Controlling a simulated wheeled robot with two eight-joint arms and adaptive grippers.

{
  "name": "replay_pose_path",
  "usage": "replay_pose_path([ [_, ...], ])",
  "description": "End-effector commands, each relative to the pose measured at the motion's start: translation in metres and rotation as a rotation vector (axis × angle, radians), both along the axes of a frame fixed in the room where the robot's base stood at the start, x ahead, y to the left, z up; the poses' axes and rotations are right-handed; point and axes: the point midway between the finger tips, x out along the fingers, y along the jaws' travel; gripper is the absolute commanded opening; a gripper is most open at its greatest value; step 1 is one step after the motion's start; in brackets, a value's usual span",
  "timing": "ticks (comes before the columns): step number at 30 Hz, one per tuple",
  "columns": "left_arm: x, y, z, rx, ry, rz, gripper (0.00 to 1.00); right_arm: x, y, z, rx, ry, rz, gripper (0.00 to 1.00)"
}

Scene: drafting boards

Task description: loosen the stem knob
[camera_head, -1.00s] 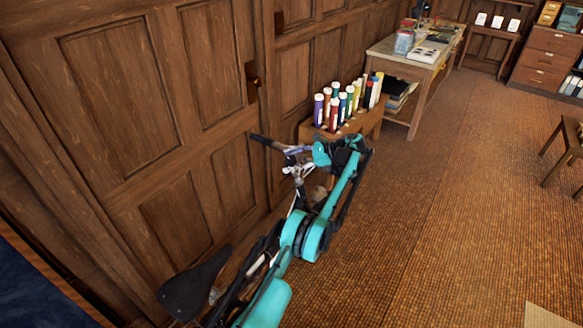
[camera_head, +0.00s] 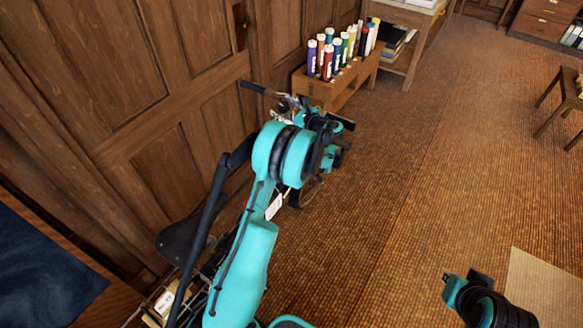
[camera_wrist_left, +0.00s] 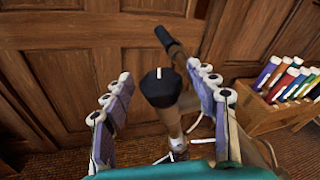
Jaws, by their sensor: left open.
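The stem knob (camera_wrist_left: 160,88) shows in the left wrist view as a dark round cap with a white line, on top of the bicycle's stem. My left gripper (camera_wrist_left: 163,78) is open, with one ribbed finger on each side of the knob. I see a gap on both sides and no contact. In the head view, my left arm covers most of the bicycle and hides the knob. The bicycle's handlebar grip (camera_head: 253,87) and saddle (camera_head: 182,241) show beside the arm. My right gripper is not visible; only part of my right arm is at the lower right.
A wooden panelled wall (camera_head: 100,85) runs close behind the bicycle. A wooden stand (camera_head: 320,90) with several coloured tubes is just beyond the handlebar. A table (camera_head: 402,14) stands farther back. The carpet (camera_head: 420,150) to the right is largely clear, with a stool (camera_head: 562,100) at the right edge.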

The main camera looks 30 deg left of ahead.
Motion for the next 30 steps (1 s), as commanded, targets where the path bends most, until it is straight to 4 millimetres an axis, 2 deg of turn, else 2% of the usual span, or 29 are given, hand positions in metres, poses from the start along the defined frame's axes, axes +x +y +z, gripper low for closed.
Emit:
replay_pose_path([
  [16, -0.003, 0.003, -0.001, 0.198, -0.014, -0.54, 0.58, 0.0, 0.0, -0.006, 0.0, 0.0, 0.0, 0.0],
  [18, -0.013, -0.011, 0.001, 0.198, -0.014, -0.546, 0.58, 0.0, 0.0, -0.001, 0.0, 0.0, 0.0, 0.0],
  [27, -0.063, -0.051, 0.001, 0.195, -0.015, -0.544, 0.58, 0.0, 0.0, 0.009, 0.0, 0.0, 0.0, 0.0],
  [30, -0.067, -0.051, 0.012, 0.095, -0.092, -0.522, 0.58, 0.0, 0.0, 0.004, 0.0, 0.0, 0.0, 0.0],
])
